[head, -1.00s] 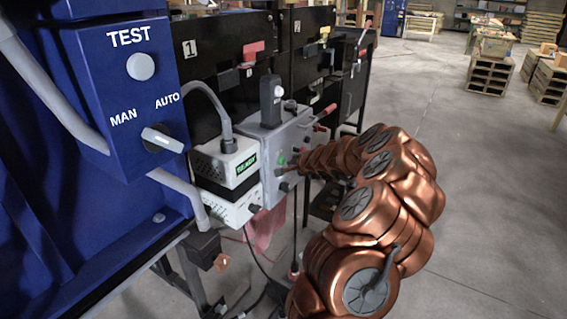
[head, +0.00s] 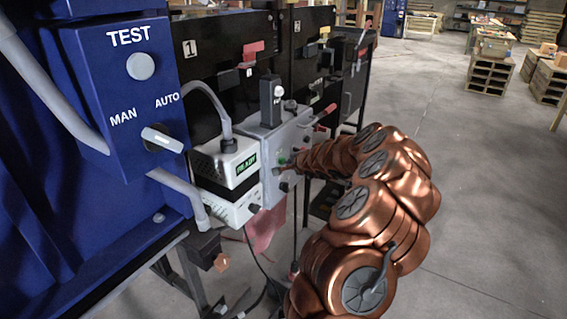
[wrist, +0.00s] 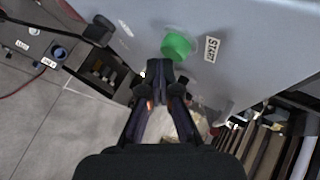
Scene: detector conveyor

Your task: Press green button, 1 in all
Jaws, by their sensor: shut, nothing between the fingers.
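The green button (wrist: 177,46) is a round knob on a grey panel (wrist: 250,30), with a START label (wrist: 212,49) beside it in the wrist view. My gripper (wrist: 160,68) is shut and empty, its tips just below the button in that view. Whether the tips touch it I cannot tell. In the head view the green button (head: 283,160) is a small green spot on the grey control box (head: 270,140), and my gripper (head: 283,168) is right beside it, partly hidden by my copper-coloured arm.
A white unit with a green display (head: 245,165) stands left of the control box. A blue cabinet (head: 125,90) with a TEST button and a MAN/AUTO switch is at left. Black numbered bins (head: 225,55) stand behind. The floor at right is open, with pallets (head: 490,75) far back.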

